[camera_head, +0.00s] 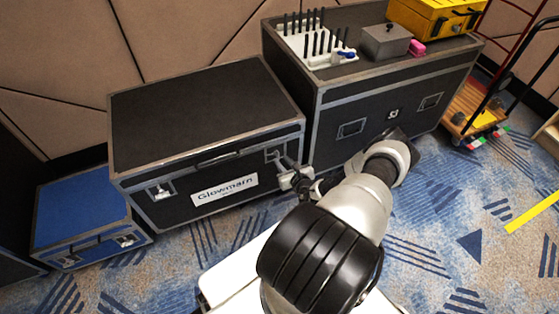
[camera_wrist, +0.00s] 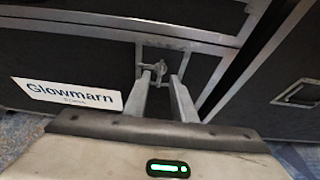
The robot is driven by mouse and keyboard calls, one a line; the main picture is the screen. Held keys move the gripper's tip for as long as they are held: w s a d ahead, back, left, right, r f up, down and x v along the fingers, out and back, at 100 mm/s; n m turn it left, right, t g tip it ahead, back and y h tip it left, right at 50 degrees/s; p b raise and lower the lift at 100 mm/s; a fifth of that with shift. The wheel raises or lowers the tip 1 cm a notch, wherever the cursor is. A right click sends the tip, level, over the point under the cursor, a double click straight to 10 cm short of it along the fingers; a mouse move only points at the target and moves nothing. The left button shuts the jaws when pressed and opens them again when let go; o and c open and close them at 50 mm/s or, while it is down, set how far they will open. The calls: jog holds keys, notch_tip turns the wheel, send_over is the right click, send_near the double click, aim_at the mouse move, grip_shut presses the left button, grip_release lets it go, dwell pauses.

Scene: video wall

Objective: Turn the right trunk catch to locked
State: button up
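The black trunk (camera_head: 205,115) with metal edges and a white "Glowmarn" label stands against the wall. Its right catch (camera_wrist: 155,68) is a small metal fitting on a plate below the lid seam; its turning piece appears between and just beyond my fingertips. In the head view the right catch (camera_head: 272,155) is partly covered by my gripper (camera_head: 293,178). In the wrist view my gripper (camera_wrist: 162,82) has its two fingers apart, pointing at the catch. I cannot tell whether either finger touches it. The left catch (camera_head: 160,192) sits at the front's left end.
A taller black case (camera_head: 340,105) stands close on the right, bearing a white rack (camera_head: 318,45), a grey box (camera_head: 386,42) and a yellow case (camera_head: 435,18). A blue trunk (camera_head: 80,212) is at left. Patterned carpet (camera_head: 430,215) in front is mostly clear.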

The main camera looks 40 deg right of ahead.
aim_at(277, 155)
jog(key=shift+b+x, duration=0.45)
jog(key=shift+x, duration=1.55)
grip_shut()
jog(key=shift+d+m+b, duration=0.15)
jog(key=shift+m+b, duration=0.15)
jog(key=shift+b, duration=0.1)
jog(key=shift+s+d+f+m+t+y+b, duration=0.15)
jog(key=shift+m+t+y+b, duration=0.75)
jog(key=shift+m, duration=1.25)
jog(key=shift+w+d+f+m+t+y+b, duration=0.1)
jog(key=shift+d+f+m+t+y+b, duration=0.15)
jog(key=shift+m+t+y+b, duration=1.3)
jog(key=shift+s+d+f+m+g+y, duration=0.15)
jog(key=shift+m+y, duration=0.3)
jog(key=shift+m, duration=2.35)
jog(key=shift+w, duration=0.1)
